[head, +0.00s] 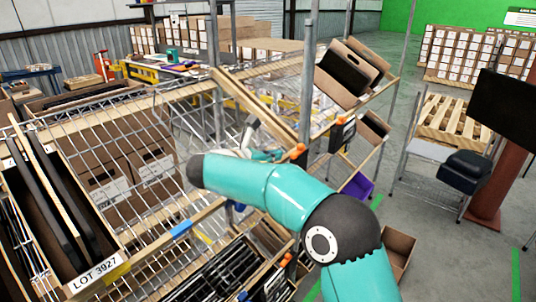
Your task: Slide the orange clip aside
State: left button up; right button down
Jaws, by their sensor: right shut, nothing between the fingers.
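One orange clip (295,151) sits on the shelf's front rail, just above and behind my right arm. Another orange clip (286,259) is on a lower rail, below the arm. My right gripper (252,127) shows small and partly hidden behind my teal arm, left of the upper orange clip. It is shut and empty, and appears apart from that clip; exact contact is hard to tell. My left gripper is not in view.
A wire shelf (110,130) fills the left, with an open carton (95,270) labelled LOT 3927. A blue clip (181,229) sits on the front rail. A tilted carton (345,72) stands at the upper right. Metal posts (307,80) rise near the gripper.

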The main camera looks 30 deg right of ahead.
aim_at(297, 147)
jog(key=x, duration=0.2)
jog(key=p+x, duration=0.1)
jog(key=x, duration=0.2)
jog(key=r+p+x, duration=0.1)
jog(key=x, duration=0.2)
jog(key=shift+w+d, duration=0.15)
jog(key=shift+d, duration=0.15)
